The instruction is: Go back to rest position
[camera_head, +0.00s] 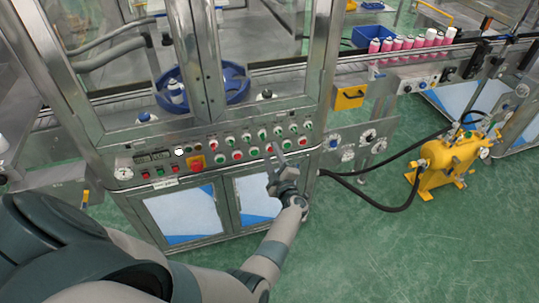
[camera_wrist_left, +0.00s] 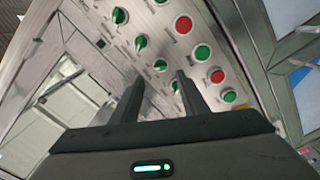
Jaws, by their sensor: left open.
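My left gripper (camera_head: 273,158) is in front of the machine's control panel (camera_head: 215,150), near its lower right part. In the left wrist view the two dark fingers of my left gripper (camera_wrist_left: 158,95) stand apart with nothing between them. The panel (camera_wrist_left: 165,22) is beyond the fingertips, with green knobs and red and green buttons. A red button (camera_wrist_left: 217,76) and a green button (camera_wrist_left: 202,53) are just right of the fingers. I cannot tell whether a fingertip touches the panel. My right gripper is not in view.
The crimping machine holds a blue ring-shaped carrier (camera_head: 235,82) behind its frame. A conveyor (camera_head: 360,62) carries several pink cans (camera_head: 408,44) at the upper right. A yellow pump unit (camera_head: 445,160) with black hoses stands on the green floor (camera_head: 400,250). Floor at the lower right is clear.

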